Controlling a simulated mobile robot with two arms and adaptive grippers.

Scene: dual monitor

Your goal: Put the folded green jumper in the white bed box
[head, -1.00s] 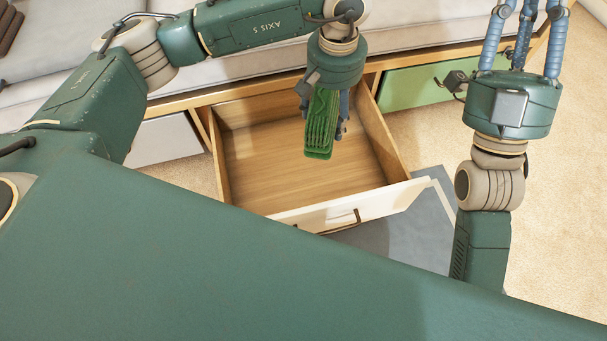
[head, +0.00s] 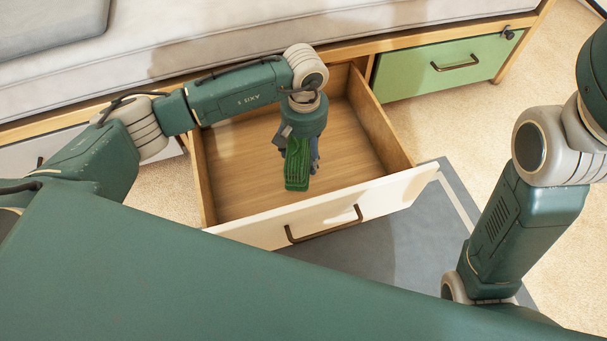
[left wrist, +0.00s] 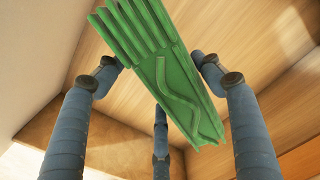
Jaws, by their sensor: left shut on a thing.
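The folded green jumper (head: 297,168) hangs from my left gripper (head: 300,150), over the open white bed box. In the left wrist view the jumper (left wrist: 165,70) sits between the blue fingers of my left gripper (left wrist: 162,85), with wooden panels behind it. The white bed box (head: 335,217) is a pulled-out drawer with a white front and a bare wooden floor (head: 240,185). I cannot tell how far the jumper is above the floor. My right arm shows at the right edge, but its gripper is out of view.
A green drawer (head: 445,69) is shut to the right of the open one. A white drawer front shows at the left. The bed (head: 200,35) lies above them. A grey rug (head: 420,235) lies on the carpet in front of the box.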

